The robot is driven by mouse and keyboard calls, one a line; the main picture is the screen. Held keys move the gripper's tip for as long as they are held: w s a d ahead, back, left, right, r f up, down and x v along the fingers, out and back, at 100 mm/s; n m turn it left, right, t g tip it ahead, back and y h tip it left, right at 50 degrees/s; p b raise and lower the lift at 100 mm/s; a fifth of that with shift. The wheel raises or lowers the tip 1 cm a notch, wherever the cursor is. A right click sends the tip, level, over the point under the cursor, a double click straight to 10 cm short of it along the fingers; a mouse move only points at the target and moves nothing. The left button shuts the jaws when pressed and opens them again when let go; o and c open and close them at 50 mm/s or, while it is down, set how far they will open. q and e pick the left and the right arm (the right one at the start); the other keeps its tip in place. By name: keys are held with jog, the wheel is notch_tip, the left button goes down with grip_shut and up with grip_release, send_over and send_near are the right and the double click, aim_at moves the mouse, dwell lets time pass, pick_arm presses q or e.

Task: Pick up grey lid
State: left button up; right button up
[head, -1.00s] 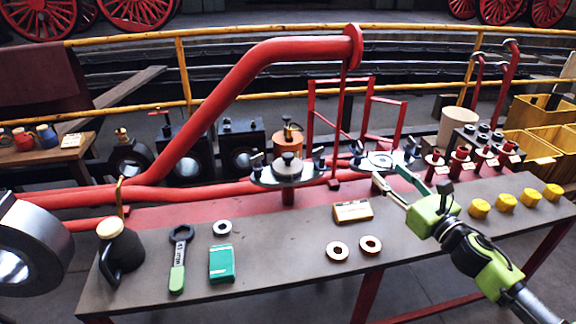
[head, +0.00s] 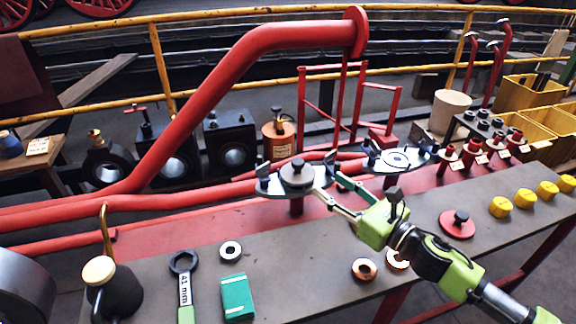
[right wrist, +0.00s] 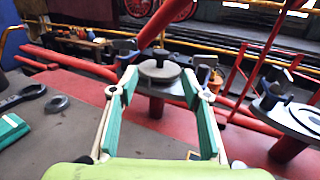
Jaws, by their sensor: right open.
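The grey lid (head: 297,174), a round disc with a dark knob on top, sits on the left flanged stand (head: 268,190) above the bench. My right gripper (head: 332,188) is open and empty, just to the right of the lid in the head view. In the right wrist view the lid (right wrist: 159,73) lies ahead, centred between the green-padded fingertips (right wrist: 159,84). I cannot tell whether the fingers touch it. My left gripper is not in view.
Upright bolts with dark handles stand around the flange. A second, open flanged stand (head: 372,163) is to the right. A red lid (head: 457,224), yellow caps (head: 500,206), rings (head: 364,269), a wrench (head: 184,285) and a green box (head: 237,297) lie on the bench. A red pipe (head: 215,92) arches behind.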

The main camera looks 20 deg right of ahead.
aim_at(302, 164)
jog(key=shift+x, duration=4.25)
jog(key=x, duration=0.4)
jog(key=shift+b, duration=0.3)
jog(key=shift+w+a, duration=0.1)
jog(key=shift+w, duration=0.15)
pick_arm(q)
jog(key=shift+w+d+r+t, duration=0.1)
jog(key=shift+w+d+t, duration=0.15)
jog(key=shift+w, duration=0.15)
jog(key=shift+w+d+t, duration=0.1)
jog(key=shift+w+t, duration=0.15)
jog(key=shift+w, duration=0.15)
pick_arm(e)
grip_shut()
jog(key=shift+r, duration=0.15)
